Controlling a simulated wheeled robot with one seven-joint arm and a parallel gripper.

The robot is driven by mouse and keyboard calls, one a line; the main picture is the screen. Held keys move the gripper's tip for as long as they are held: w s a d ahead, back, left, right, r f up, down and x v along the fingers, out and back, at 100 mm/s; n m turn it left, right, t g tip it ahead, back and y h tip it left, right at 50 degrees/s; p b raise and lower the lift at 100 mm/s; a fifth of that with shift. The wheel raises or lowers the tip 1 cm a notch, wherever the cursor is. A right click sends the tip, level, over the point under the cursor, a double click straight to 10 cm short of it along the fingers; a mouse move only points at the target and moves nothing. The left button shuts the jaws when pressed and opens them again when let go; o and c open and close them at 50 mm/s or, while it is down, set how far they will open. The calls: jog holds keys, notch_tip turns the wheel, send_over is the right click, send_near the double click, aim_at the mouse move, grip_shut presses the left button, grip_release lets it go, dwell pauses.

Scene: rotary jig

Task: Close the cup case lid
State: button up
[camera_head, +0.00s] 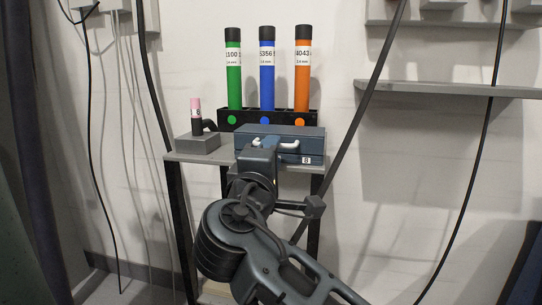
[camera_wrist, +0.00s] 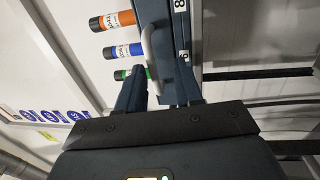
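The cup case (camera_head: 312,145) is a blue-grey box on the small stand, with a pale handle (camera_head: 290,145) and a white number label on its front. Its lid (camera_head: 280,130) looks flat and down over the body; I cannot tell whether it is fully shut. In the wrist view the case (camera_wrist: 187,30) appears turned on its side, with the pale handle (camera_wrist: 151,55) showing. My gripper (camera_head: 257,155) is in front of the case, left of the handle, hiding part of the front. In the wrist view my gripper's fingers (camera_wrist: 160,90) are apart, with nothing clearly held between them.
Green (camera_head: 233,75), blue (camera_head: 267,75) and orange (camera_head: 302,75) tubes stand in a black rack (camera_head: 240,116) behind the case. A pink-topped item (camera_head: 196,110) stands on a grey block (camera_head: 198,143) at left. A wall shelf (camera_head: 450,90) and dark hanging cables are at right.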

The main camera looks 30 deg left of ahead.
jog(key=p+v, duration=0.1)
jog(key=v, duration=0.6)
jog(key=shift+s, duration=0.35)
jog(key=shift+d+f, duration=0.1)
jog(key=shift+f, duration=0.05)
jog(key=s+d+f+m+g+y, duration=0.15)
jog(key=s+d+f+m, duration=0.3)
jog(key=f, duration=0.45)
jog(key=s+d+f+m+g+y, duration=0.1)
jog(key=s+d+f+m+g, duration=0.3)
jog(key=f, duration=0.5)
jog(key=s+d+f+m+h, duration=0.1)
jog(key=s+d+f+m, duration=0.2)
jog(key=s+d, duration=0.25)
jog(key=s+d+f+m+t+h, duration=0.1)
jog(key=s+d+f+m, duration=0.15)
jog(key=s+d, duration=0.35)
jog(key=s+d+f+m+h, duration=0.1)
jog(key=s+d+f+m, duration=0.2)
jog(key=d, duration=0.5)
jog(key=s+d+r+m+h, duration=0.2)
jog(key=s+d, duration=0.5)
jog(key=s, duration=0.1)
jog(key=s+d+r+m+h, duration=0.2)
jog(key=s+d, duration=0.5)
notch_tip(320, 180, up, 20)
jog(key=p, duration=1.9)
jog(key=shift+s+d+p, duration=0.3)
jog(key=shift+p, duration=0.05)
